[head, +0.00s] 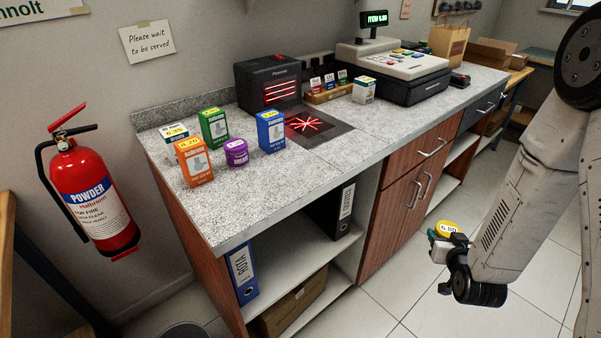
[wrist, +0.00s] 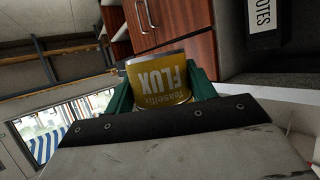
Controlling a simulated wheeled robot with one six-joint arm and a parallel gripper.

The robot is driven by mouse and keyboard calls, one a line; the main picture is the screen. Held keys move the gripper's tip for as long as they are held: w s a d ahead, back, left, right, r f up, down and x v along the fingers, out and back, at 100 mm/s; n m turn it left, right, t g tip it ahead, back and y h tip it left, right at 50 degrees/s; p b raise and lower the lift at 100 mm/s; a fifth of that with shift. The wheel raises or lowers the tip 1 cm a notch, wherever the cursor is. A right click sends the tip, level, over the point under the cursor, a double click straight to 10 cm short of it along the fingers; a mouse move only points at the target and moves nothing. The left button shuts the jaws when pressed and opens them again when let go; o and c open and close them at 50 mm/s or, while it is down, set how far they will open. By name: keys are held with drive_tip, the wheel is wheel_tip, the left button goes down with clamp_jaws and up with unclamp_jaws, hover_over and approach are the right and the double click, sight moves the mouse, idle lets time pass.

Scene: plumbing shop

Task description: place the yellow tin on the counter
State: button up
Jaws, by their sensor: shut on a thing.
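The yellow tin (wrist: 160,78), labelled FLUX, sits between the green fingers of my gripper (wrist: 158,92) in the wrist view. In the head view the tin's yellow lid (head: 447,228) shows above my gripper (head: 447,241), with a white price label on it. My gripper is shut on the tin and holds it in front of the counter's cabinet doors, lower than the worktop and apart from it. The counter (head: 290,185) has a speckled grey top. The tin's lower part is mostly hidden in the head view.
Several small boxes, a green one (head: 214,125), an orange one (head: 195,161) and a blue one (head: 271,132) among them, stand with a purple tin (head: 236,152) at the counter's left. A scanner (head: 268,82) and cash register (head: 400,70) stand behind. The front left worktop is clear.

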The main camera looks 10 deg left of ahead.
drive_tip(key=s+a+r+n+g+y, duration=0.3)
drive_tip(key=a+r, duration=0.4)
drive_tip(key=a, duration=0.6)
drive_tip(key=s+a+r+n+g+y, duration=0.15)
drive_tip(key=a+r+n+y, duration=0.45)
drive_tip(key=a, duration=0.8)
drive_tip(key=s+a+r+n+g+y, duration=0.2)
drive_tip(key=s+a+r, duration=0.5)
drive_tip(key=s+a, duration=0.1)
drive_tip(key=shift+s+n, duration=0.3)
drive_tip(key=shift+s, duration=0.1)
